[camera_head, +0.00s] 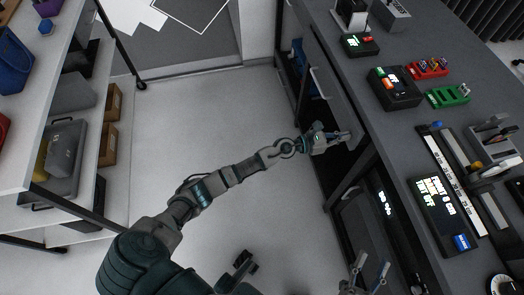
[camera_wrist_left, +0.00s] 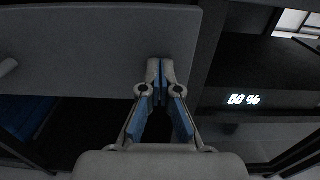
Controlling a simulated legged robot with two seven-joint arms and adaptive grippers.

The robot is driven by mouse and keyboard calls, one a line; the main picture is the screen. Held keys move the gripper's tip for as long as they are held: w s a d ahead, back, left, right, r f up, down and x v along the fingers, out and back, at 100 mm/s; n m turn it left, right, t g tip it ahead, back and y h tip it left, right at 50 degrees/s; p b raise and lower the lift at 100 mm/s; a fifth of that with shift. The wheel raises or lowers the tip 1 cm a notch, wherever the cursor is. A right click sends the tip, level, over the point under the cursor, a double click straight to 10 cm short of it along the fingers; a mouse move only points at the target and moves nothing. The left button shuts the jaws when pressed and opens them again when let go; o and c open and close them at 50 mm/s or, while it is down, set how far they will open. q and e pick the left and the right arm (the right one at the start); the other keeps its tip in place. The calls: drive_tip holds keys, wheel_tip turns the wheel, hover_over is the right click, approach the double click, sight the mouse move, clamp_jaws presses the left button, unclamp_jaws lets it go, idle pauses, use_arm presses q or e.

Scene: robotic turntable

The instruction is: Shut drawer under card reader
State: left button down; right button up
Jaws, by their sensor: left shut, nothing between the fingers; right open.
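A grey drawer front (camera_head: 327,68) with a bar handle runs along the side of the counter, below the devices; it also fills the upper left of the left wrist view (camera_wrist_left: 85,50). How far the drawer stands out is hard to tell. My left gripper (camera_head: 345,136) is at the near end of this front. In the left wrist view the left fingers (camera_wrist_left: 160,64) are shut and empty, with their tips against or just before the panel near its right edge. A black device with a lit screen (camera_head: 395,89) stands on the counter above. My right gripper (camera_head: 371,271) is open and empty, low beside the counter.
The counter (camera_head: 400,135) holds red and green racks (camera_head: 448,95) and a slider device with a lit display (camera_head: 436,203). A lit "50 %" sign (camera_wrist_left: 244,100) shows below the counter. Shelves with cases (camera_head: 66,150) stand at left; the floor (camera_head: 200,130) between is clear.

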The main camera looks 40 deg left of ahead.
sight(358, 133)
use_arm(q)
drive_tip(key=b+x, duration=0.1)
drive_tip(key=x, duration=0.4)
drive_tip(key=shift+s+d+f, duration=0.1)
drive_tip(key=shift+d, duration=0.2)
drive_tip(key=shift+r, duration=0.25)
drive_tip(key=shift+a, duration=0.3)
drive_tip(key=shift+r, duration=0.1)
use_arm(e)
drive_tip(key=shift+s+r+t, duration=1.05)
drive_tip(key=shift+s+t, duration=0.05)
use_arm(q)
drive_tip(key=shift+d+r, duration=0.1)
drive_tip(key=shift+d, duration=0.05)
use_arm(e)
drive_tip(key=shift+s+d, duration=0.1)
